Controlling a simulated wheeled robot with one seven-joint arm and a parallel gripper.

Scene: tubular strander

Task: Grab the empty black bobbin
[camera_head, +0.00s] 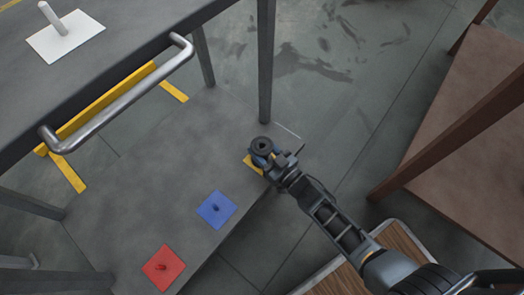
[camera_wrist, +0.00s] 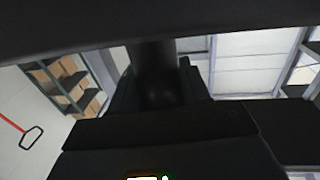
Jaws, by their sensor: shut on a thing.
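The black bobbin (camera_head: 262,146) is at the end of my arm in the head view, above the yellow square plate (camera_head: 252,163) on the lower grey shelf. My gripper (camera_head: 268,158) is shut on the bobbin, coming from the lower right. The bobbin's round top with its centre hole faces up. I cannot tell whether it touches the plate. In the wrist view a dark cylinder (camera_wrist: 154,75), likely the bobbin, shows between dark gripper parts; the fingertips are not clear there.
A blue plate (camera_head: 216,210) and a red plate (camera_head: 164,268), each with a short peg, lie on the shelf. A table leg (camera_head: 266,60) stands just behind the bobbin. A cart handle (camera_head: 120,95) is upper left. A brown table (camera_head: 470,130) stands right, with floor between.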

